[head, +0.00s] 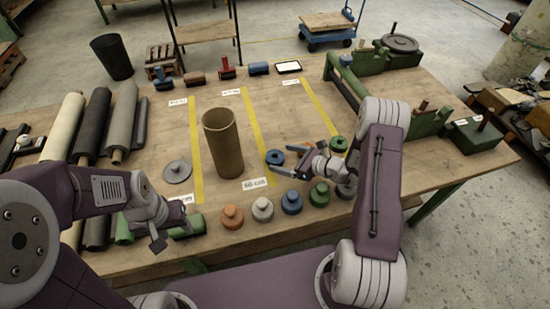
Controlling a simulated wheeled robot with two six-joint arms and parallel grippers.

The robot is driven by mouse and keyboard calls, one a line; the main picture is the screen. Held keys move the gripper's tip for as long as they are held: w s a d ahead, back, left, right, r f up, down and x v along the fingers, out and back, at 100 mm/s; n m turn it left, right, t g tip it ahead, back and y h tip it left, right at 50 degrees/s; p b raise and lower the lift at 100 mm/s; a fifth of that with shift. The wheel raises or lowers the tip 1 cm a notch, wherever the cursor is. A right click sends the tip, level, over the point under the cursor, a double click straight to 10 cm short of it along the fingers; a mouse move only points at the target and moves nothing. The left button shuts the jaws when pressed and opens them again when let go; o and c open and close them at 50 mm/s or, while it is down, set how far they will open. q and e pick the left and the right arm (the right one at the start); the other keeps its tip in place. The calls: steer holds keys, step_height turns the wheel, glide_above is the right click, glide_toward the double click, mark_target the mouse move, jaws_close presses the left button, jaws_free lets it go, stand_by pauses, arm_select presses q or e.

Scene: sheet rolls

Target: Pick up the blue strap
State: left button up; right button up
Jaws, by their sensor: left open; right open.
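The blue strap (275,157) appears as a small blue coil lying on the wooden table, beside a yellow line and right of the tall brown tube. My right gripper (285,160) is open, its fingers pointing left at the coil's right side. One finger is behind and one in front of the coil; I cannot tell whether they touch it. My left gripper (174,224) is open and empty near the table's front edge, beside a green object (188,227).
The tall brown tube (223,145) stands mid-table, with a grey disc (177,171) to its left. A green coil (338,143) lies right of my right gripper. Several knobbed weights, including a blue one (292,202), line the front. Sheet rolls (93,122) lie at left.

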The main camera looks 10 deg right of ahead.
mark_target(276, 157)
steer(key=x, duration=0.3)
steer(key=shift+a, duration=0.15)
steer(key=shift+s, duration=0.1)
steer(key=shift+c, duration=0.3)
steer(key=c, duration=1.4)
steer(key=shift+c, duration=0.2)
steer(key=shift+r, duration=0.15)
steer(key=shift+r, duration=0.35)
steer(key=r, duration=0.2)
steer(key=s+r, duration=0.1)
steer(key=r, duration=0.1)
steer(key=shift+d, duration=0.4)
steer(key=s+d+r, duration=0.4)
steer(key=s+r, duration=0.2)
steer(key=s, duration=0.3)
steer(key=shift+s+d, duration=0.15)
steer(key=shift+s, duration=0.15)
